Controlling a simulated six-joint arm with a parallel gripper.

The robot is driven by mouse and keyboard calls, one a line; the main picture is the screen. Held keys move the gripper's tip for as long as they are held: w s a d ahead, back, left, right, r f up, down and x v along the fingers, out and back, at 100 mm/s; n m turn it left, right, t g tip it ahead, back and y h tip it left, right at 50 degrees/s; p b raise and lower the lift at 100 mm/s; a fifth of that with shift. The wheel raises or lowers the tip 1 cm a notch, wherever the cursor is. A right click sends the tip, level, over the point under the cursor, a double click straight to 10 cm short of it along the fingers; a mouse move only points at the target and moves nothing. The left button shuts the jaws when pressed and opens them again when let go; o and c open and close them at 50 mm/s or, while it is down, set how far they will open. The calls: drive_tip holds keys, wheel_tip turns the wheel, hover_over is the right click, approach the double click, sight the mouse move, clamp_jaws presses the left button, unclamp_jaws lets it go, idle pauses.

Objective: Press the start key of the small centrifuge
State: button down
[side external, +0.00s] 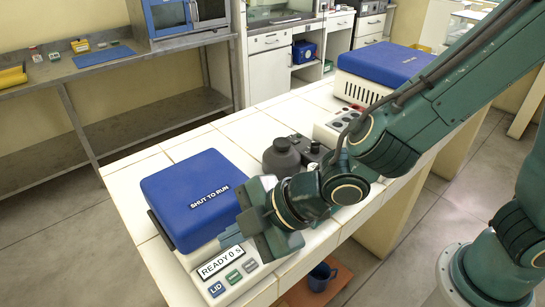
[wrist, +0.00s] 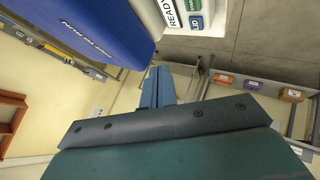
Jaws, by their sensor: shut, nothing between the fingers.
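The small centrifuge (side external: 185,190) stands on the white tiled bench, its blue lid, marked "SHUT TO RUN", down. Its sloped front panel has a display (side external: 220,263) reading "READY 0 S" and a row of keys: a blue LID key (side external: 216,289), a green key (side external: 234,277) and a grey key (side external: 249,265). The small lettering on the green and grey keys is hard to read.
A larger blue-lidded machine (side external: 385,65) is farther back on the bench.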

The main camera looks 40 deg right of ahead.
sight(240, 276)
drive_tip(key=shift+f, duration=4.15)
